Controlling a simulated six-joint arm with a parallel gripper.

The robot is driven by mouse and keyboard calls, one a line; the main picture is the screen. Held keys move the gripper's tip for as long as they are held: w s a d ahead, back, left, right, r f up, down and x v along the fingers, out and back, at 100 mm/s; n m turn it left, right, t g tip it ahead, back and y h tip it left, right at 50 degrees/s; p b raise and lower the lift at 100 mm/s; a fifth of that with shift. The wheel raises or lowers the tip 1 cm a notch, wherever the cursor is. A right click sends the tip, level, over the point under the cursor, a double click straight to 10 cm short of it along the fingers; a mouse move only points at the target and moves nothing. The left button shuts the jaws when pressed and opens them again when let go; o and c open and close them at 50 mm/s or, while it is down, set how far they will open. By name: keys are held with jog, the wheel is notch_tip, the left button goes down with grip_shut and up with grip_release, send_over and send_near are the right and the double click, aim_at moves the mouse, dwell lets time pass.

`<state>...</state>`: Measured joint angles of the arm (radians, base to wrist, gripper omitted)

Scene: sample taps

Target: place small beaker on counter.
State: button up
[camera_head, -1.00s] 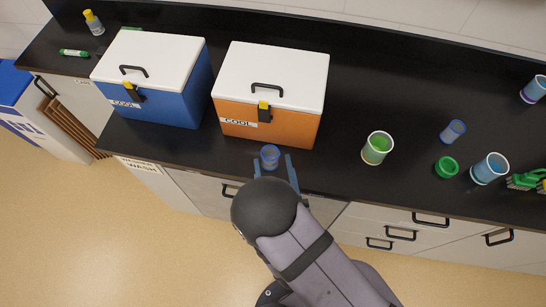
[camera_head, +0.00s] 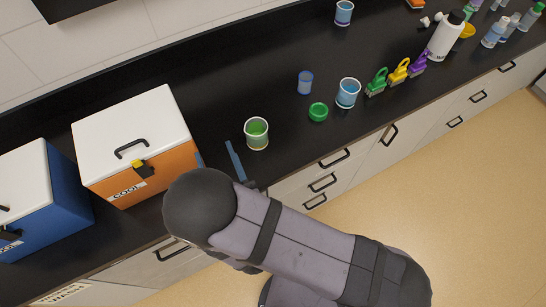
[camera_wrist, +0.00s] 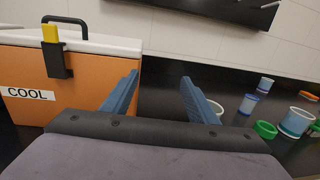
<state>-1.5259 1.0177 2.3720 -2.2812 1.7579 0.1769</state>
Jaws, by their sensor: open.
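My gripper (camera_head: 214,152) is over the counter between the orange cooler and the green-filled beaker, and partly hidden by my arm in the head view. In the wrist view its blue fingers (camera_wrist: 160,76) are apart, with nothing visible between them. A small blue beaker (camera_head: 305,83) stands on the black counter (camera_head: 215,100), behind and right of the green-filled beaker (camera_head: 257,134). It seems to be the blue-white one in the wrist view (camera_wrist: 248,104). The small blue beaker seen near my gripper earlier is not visible; my arm covers that part of the counter.
The orange cooler (camera_head: 150,180) stands left of my gripper, with the blue cooler (camera_head: 45,205) beyond it. To the right are a green ring-shaped item (camera_head: 318,112), a larger blue beaker (camera_head: 347,93) and coloured clips (camera_head: 398,72). The back middle of the counter is clear.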

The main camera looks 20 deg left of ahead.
jog(key=w+d+r+m+t+h, duration=0.4)
jog(key=w+d+m+h, duration=0.3)
jog(key=w+d+h, duration=0.3)
jog(key=w+d+r+m+g+h, duration=0.15)
jog(key=d+m+h, duration=0.25)
jog(key=d, duration=0.4)
jog(key=w+d+m+g+h, duration=0.1)
jog(key=w+d+m+h, duration=0.25)
jog(key=d, duration=0.45)
jog(key=s+d+f+m+g+h, duration=0.1)
jog(key=s+d+m+g+h, duration=0.2)
jog(key=d, duration=0.4)
jog(key=s+d+m+g+h, duration=0.2)
jog(key=d+m+g+h, duration=0.1)
jog(key=d+m+g, duration=0.3)
jog(key=s+d+f+m+g+y, duration=0.2)
jog(key=s+d+m+g, duration=0.4)
jog(key=s, duration=0.1)
jog(key=s+a+f+m+g+y, duration=0.25)
jog(key=s+m+y, duration=0.2)
jog(key=m, duration=0.25)
jog(key=w+a+m+y, duration=0.1)
jog(key=m+y, duration=0.1)
jog(key=w+a+r+m+t+y, duration=0.1)
jog(key=m, duration=0.2)
jog(key=w+a+m+y, duration=0.1)
jog(key=m+y, duration=0.1)
jog(key=shift+a+r+m+t+y, duration=0.2)
jog(key=shift+a+m+t+y, duration=0.1)
jog(key=shift+t, duration=0.1)
